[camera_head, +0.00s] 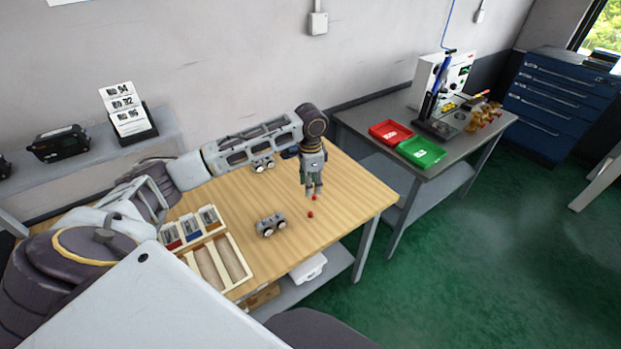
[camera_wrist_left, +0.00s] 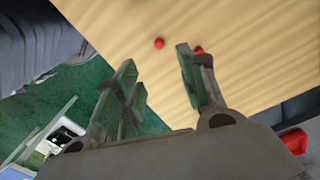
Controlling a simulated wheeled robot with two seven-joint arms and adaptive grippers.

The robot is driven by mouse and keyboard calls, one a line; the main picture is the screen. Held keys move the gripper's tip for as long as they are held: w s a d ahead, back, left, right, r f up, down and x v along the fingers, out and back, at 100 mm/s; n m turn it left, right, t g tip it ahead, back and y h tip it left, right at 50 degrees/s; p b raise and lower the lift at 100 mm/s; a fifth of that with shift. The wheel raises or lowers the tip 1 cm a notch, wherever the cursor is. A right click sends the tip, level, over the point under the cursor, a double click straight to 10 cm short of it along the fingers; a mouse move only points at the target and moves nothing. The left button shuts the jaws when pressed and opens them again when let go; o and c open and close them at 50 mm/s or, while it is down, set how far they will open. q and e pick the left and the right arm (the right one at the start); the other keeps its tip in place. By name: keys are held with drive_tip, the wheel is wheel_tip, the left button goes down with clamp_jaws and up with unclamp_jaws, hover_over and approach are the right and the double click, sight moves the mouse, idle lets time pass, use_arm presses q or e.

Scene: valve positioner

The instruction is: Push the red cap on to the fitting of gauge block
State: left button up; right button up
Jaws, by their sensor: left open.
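Two small red caps lie on the wooden table: one red cap (camera_head: 310,214) in the open and another red cap (camera_head: 314,198) close to my left gripper. In the left wrist view one cap (camera_wrist_left: 159,43) lies clear between the fingers' line, and the other cap (camera_wrist_left: 198,50) is partly hidden by the right finger. My left gripper (camera_head: 314,191) points down over the table, open and empty. A grey gauge block (camera_head: 270,224) with round gauges sits on the table, left of the caps. A second similar block (camera_head: 263,163) sits farther back, near my arm. My right gripper is not in view.
A wooden tray (camera_head: 222,283) and a rack of small bins (camera_head: 193,229) stand at the table's left. A side bench at the right holds a red tray (camera_head: 391,132) and a green tray (camera_head: 421,152). The table's right part is mostly clear.

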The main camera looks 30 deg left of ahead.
sight(310, 213)
use_arm(q)
wheel_tip(310, 213, down, 14)
drive_tip(key=shift+s+d+r, duration=0.1)
drive_tip(key=shift+r, duration=0.05)
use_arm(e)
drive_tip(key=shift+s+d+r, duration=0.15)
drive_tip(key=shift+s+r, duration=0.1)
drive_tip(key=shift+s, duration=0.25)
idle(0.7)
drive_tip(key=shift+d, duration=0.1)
use_arm(q)
drive_tip(key=shift+c, duration=1.2)
clamp_jaws()
